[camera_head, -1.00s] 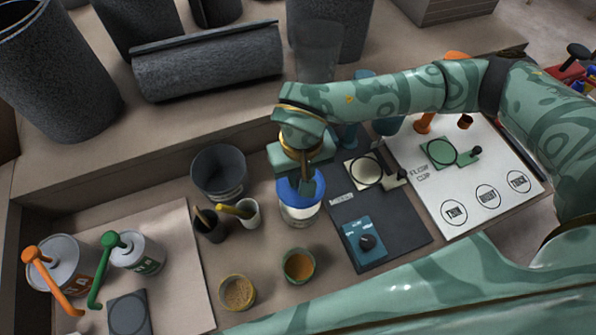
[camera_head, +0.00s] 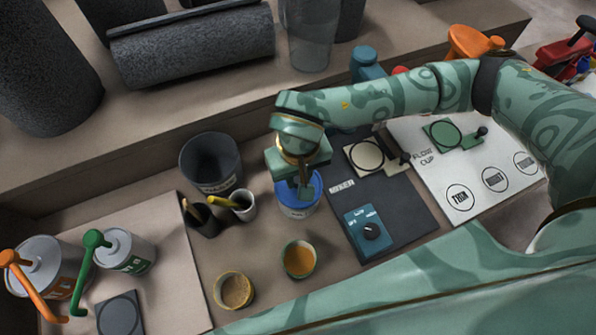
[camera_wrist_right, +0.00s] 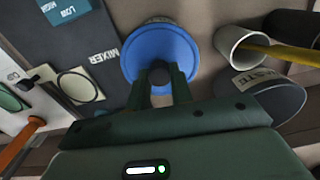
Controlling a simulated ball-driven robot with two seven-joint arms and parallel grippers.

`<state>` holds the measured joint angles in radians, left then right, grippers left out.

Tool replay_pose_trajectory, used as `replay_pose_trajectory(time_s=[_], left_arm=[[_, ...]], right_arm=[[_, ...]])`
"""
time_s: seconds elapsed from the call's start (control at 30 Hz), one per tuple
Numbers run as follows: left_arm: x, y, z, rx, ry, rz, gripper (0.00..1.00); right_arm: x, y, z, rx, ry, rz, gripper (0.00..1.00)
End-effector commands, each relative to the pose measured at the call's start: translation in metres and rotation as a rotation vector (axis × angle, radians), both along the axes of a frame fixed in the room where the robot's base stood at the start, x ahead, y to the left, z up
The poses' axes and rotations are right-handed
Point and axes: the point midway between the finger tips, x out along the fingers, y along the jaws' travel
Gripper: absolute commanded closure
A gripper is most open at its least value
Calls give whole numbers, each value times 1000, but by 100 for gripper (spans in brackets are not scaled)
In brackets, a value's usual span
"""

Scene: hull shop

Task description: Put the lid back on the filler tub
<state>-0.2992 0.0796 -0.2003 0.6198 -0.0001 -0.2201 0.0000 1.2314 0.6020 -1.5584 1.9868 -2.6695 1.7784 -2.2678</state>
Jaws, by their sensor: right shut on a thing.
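The filler tub (camera_head: 298,211) stands on the bench left of the dark mixer mat, mostly covered from above by the blue lid. The blue lid (camera_head: 313,190) is over the tub's mouth; whether it is fully seated I cannot tell. In the right wrist view the lid (camera_wrist_right: 150,48) is a blue disc with a dark knob between the fingertips. My right gripper (camera_head: 306,193) is above the lid, shut on its knob; it also shows in the right wrist view (camera_wrist_right: 160,76). My left gripper is not in view.
A dark waste bin (camera_head: 211,163), a white cup (camera_head: 243,206) and a black cup (camera_head: 202,220) stand close left of the tub. An orange-filled cup (camera_head: 299,259) and a speckled cup (camera_head: 234,290) are in front. The mixer mat (camera_head: 400,215) lies to the right.

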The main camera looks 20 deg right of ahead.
Motion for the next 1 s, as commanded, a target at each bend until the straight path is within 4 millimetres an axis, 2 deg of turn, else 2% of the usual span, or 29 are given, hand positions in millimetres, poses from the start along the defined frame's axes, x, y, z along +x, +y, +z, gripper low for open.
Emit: replay_pose_trajectory(time_s=[1.0], left_arm=[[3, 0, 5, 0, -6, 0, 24]], right_arm=[[0, 0, 1, 0, 0, 0, 99]])
